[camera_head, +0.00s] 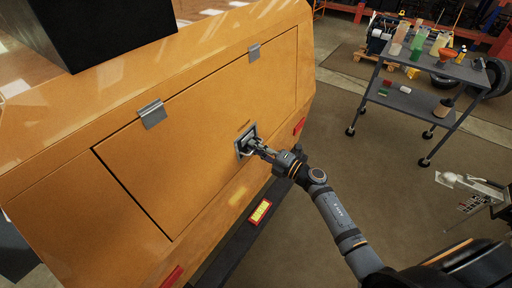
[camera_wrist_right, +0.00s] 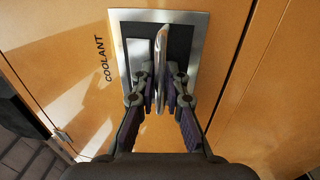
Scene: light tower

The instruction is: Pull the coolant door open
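The coolant door (camera_head: 195,125) is a wide orange panel on the side of the light tower, with two metal hinges along its top edge. It looks closed, flush with the body. Its latch plate (camera_head: 240,139) with a metal handle sits near the lower edge. In the right wrist view the handle (camera_wrist_right: 162,50) stands out from the plate (camera_wrist_right: 196,55), with the word COOLANT beside it. My right gripper (camera_head: 261,149) is at the latch. Its fingers, also in the wrist view (camera_wrist_right: 161,92), lie close on both sides of the handle, pads against it. My left gripper is not in view.
A black box (camera_head: 105,30) sits on top of the orange body. A dark bumper (camera_head: 232,240) runs below the door. A grey wheeled cart (camera_head: 440,72) with bottles stands at the back right. The floor between cart and tower is clear.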

